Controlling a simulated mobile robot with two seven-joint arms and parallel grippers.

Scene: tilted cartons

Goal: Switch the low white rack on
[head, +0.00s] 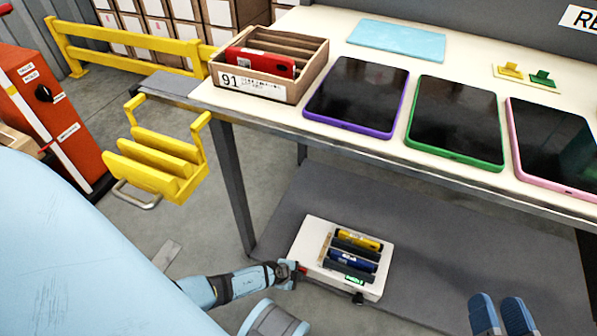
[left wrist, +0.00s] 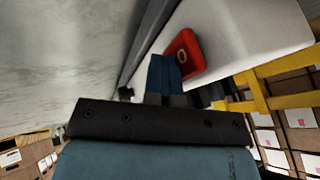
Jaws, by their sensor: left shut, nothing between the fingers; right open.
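The low white rack (head: 312,246) sits on the grey lower shelf under the table. It holds a yellow device (head: 358,239), a blue device (head: 352,260) and dark slots. A small green-lit label (head: 355,280) shows near its front. A red switch marked with a circle (left wrist: 184,54) is on the rack's white side in the left wrist view. My left gripper (head: 294,269) is shut and empty, its blue fingertips (left wrist: 164,68) right at the switch; I cannot tell whether they touch it. My right gripper (head: 501,312) is open and empty, at the lower right, away from the rack.
The table edge and a grey leg (head: 237,190) stand above and left of the rack. A black knob (head: 357,298) sticks out at the rack's front. A yellow rack (head: 155,165) hangs at the table's left end. Tablets (head: 357,95) lie on the tabletop. The shelf right of the rack is clear.

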